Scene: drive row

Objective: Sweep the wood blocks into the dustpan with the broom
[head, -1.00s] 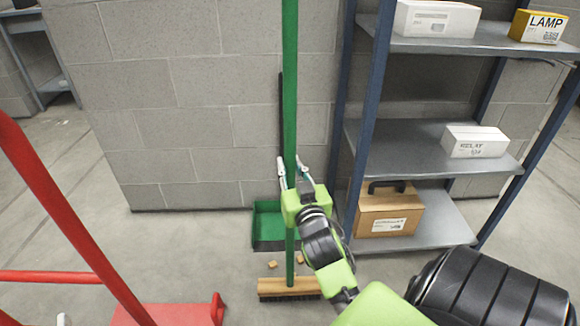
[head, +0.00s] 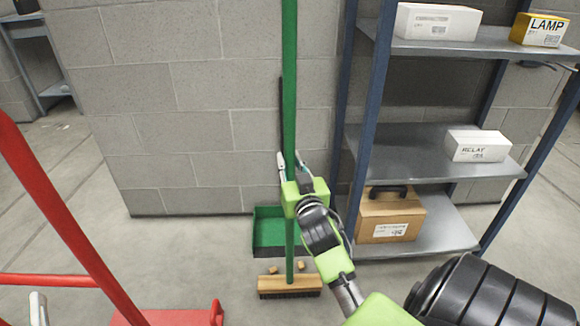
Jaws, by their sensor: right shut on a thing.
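My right gripper (head: 294,172) is shut on the green pole of the broom (head: 290,80), which stands about upright. The broom's wooden head (head: 270,281) with dark bristles rests on or just above the floor. Two small wood blocks, one on the left (head: 272,268) and one on the right (head: 300,266), lie on the floor just beyond the head. I cannot tell whether the head touches them. The green dustpan (head: 268,233) lies beyond the blocks against the wall, its dark handle upright behind the pole. A pale tip at the lower left, perhaps my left gripper (head: 38,308), barely shows.
A metal shelf with blue posts (head: 368,130) stands close on the right. It holds white boxes, a yellow LAMP box (head: 540,28) and a brown case (head: 392,213). A block wall (head: 190,100) is behind. A red frame (head: 70,235) stands at the left. Floor left of the broom is clear.

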